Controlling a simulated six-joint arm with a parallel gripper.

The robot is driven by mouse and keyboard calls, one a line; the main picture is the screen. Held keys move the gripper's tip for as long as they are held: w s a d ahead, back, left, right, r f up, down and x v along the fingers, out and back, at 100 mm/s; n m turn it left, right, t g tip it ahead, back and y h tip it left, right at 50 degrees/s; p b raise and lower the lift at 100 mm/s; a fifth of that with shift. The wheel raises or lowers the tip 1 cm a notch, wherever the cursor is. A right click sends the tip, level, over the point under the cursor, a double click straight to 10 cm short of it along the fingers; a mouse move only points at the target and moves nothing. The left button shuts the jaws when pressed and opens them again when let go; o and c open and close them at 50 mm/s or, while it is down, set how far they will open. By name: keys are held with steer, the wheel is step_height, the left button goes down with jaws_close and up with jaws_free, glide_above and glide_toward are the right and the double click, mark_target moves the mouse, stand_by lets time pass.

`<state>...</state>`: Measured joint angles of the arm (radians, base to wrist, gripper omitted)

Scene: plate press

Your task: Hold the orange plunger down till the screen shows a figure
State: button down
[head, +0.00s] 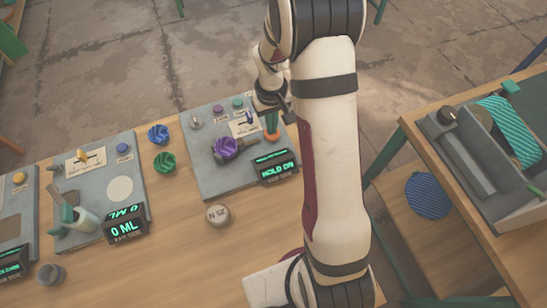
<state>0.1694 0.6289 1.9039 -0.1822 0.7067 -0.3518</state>
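The orange plunger (271,136) is at the right edge of the grey press plate (213,187), just behind its screen. Only a small part of it shows. The screen (275,168) glows green and reads "HOLD ON", with no figure. My gripper (270,122) is directly over the plunger, pointing down, and appears to touch it. The fingers are small and partly hidden by my arm, so whether they are open or shut is unclear. How far down the plunger sits cannot be told.
A purple knob (227,148) sits on the same plate. Blue (158,135) and green (164,161) knobs and a round "N 92" piece (217,214) lie on the table (185,245). At left, another station's screen (124,227) reads "0 ML". The front table is mostly clear.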

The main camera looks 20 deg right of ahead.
steer(key=shift+r, duration=0.1)
stand_by(0.7)
steer(key=shift+r, duration=2.45)
steer(key=shift+s+a+r, duration=0.1)
steer(key=shift+r, duration=0.05)
steer(key=s+a+r+m, duration=0.2)
steer(key=s+a+r, duration=0.1)
steer(key=s, duration=0.5)
steer(key=s+a+r+m+y, duration=0.1)
steer(key=s+a+r, duration=0.2)
steer(key=s, duration=0.5)
steer(key=s+a+r+m, duration=0.2)
steer(key=s+r, duration=0.3)
steer(key=s, duration=0.4)
steer(key=shift+a+r+m+y, duration=0.3)
steer(key=shift+a+r+y, duration=0.1)
steer(key=shift+a, duration=0.5)
